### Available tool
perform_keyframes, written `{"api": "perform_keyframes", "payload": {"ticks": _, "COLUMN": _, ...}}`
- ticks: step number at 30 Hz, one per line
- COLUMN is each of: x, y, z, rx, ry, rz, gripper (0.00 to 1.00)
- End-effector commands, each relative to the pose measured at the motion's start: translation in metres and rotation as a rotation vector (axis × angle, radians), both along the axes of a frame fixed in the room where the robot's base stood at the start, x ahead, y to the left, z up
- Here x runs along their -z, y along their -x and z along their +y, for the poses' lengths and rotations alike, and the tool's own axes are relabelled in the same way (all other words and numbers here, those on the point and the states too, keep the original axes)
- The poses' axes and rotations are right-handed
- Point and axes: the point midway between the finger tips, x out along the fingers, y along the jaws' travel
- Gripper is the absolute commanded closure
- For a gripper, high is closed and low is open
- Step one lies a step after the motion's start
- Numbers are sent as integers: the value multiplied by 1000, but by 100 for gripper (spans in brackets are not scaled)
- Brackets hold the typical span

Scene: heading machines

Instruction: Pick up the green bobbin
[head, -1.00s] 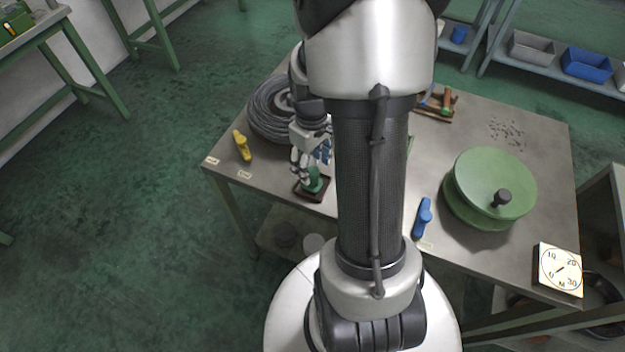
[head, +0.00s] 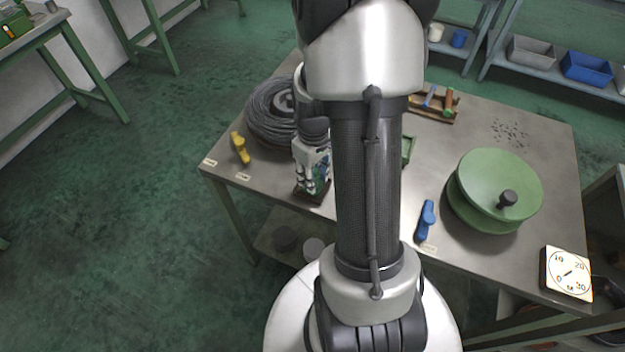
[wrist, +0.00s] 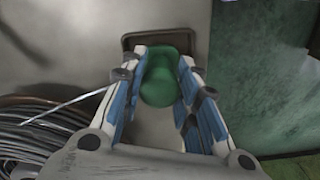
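The green bobbin (wrist: 160,82) stands in a small dark tray (wrist: 126,42) near the table's front edge. In the wrist view it lies between the two blue-padded fingers of my gripper (wrist: 163,60). The fingers are apart, one on each side of it, with their tips close to its sides. I cannot tell whether they touch it. In the head view my gripper (head: 313,182) is low over the tray (head: 306,196) and hides most of the bobbin.
A grey wire coil (head: 268,118) and a yellow tool (head: 240,147) lie left of my gripper. A blue tool (head: 426,220), a large green reel (head: 495,190) and a dial (head: 568,273) are on the right. A wooden rack (head: 437,112) stands at the back. The table (head: 480,125) has bare space there.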

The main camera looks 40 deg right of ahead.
Motion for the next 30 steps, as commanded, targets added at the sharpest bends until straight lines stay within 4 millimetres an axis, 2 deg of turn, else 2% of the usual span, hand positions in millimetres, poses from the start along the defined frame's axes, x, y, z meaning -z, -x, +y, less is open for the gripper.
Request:
{"api": "perform_keyframes", "payload": {"ticks": 10, "x": 0, "y": 0, "z": 0, "rx": 0, "ry": 0, "rz": 0, "gripper": 98}}
{"api": "perform_keyframes", "payload": {"ticks": 20, "x": -5, "y": 0, "z": 0, "rx": 0, "ry": 1, "rz": -1, "gripper": 98}}
{"api": "perform_keyframes", "payload": {"ticks": 26, "x": -29, "y": -1, "z": -1, "rx": 0, "ry": 2, "rz": -3, "gripper": 98}}
{"api": "perform_keyframes", "payload": {"ticks": 30, "x": -63, "y": -1, "z": -1, "rx": 0, "ry": 4, "rz": -5, "gripper": 98}}
